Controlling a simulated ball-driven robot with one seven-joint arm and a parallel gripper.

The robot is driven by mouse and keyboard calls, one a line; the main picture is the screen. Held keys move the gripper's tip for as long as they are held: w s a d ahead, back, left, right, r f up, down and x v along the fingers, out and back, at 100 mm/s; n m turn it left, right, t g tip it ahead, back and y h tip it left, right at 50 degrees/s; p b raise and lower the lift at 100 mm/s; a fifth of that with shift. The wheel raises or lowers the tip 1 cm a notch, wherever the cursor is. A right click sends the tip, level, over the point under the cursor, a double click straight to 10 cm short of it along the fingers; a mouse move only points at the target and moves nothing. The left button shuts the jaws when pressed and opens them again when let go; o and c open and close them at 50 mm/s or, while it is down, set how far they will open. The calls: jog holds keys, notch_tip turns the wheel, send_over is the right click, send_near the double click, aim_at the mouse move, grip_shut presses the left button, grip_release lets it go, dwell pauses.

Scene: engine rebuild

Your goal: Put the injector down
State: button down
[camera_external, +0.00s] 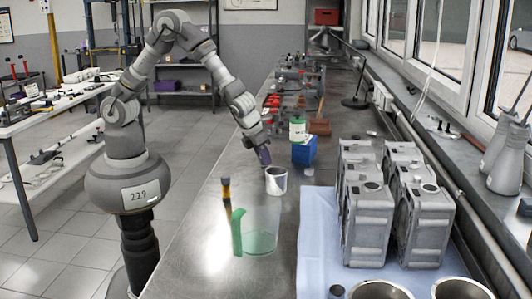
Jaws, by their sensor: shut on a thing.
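I cannot tell whether the held thing touches the cylinder.
A clear container with a green item (258,240) and a yellow-and-black tool (226,190) stand nearer on the bench. A blue box (304,149) is behind. Grey engine blocks (368,222) stand on a light blue cloth (314,250) at right.

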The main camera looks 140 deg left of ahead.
jog(key=shift+f, duration=0.5)
jog(key=shift+r, duration=0.15)
jog(key=c, duration=0.9)
grip_release()
jog(key=p+v, duration=0.5)
jog(key=v, duration=0.7)
